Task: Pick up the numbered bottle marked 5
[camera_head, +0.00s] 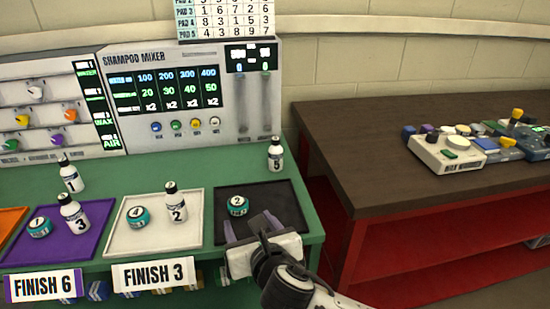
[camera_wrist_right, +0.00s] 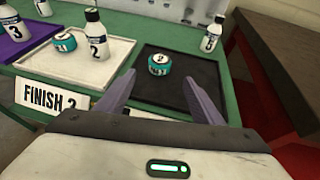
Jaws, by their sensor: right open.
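The bottle marked 5 (camera_head: 275,155) is white with a black cap. It stands upright on the green bench behind the black tray (camera_head: 286,200), in front of the mixer panel. In the right wrist view the bottle (camera_wrist_right: 211,36) is at the upper right, beyond the fingers. My right gripper (camera_head: 250,226) is open and empty over the front part of the black tray. Its two purple fingers also show in the wrist view (camera_wrist_right: 165,95), apart, with the bottle beyond them and to the right. My left gripper is not in view.
A teal tin (camera_head: 238,206) marked 2 sits in the black tray. Bottle 2 (camera_head: 176,203) and tin 4 (camera_head: 138,217) are in the white tray. Bottles 3 (camera_head: 73,213) and 1 (camera_head: 70,174) are farther left. A brown table (camera_head: 400,185) stands to the right.

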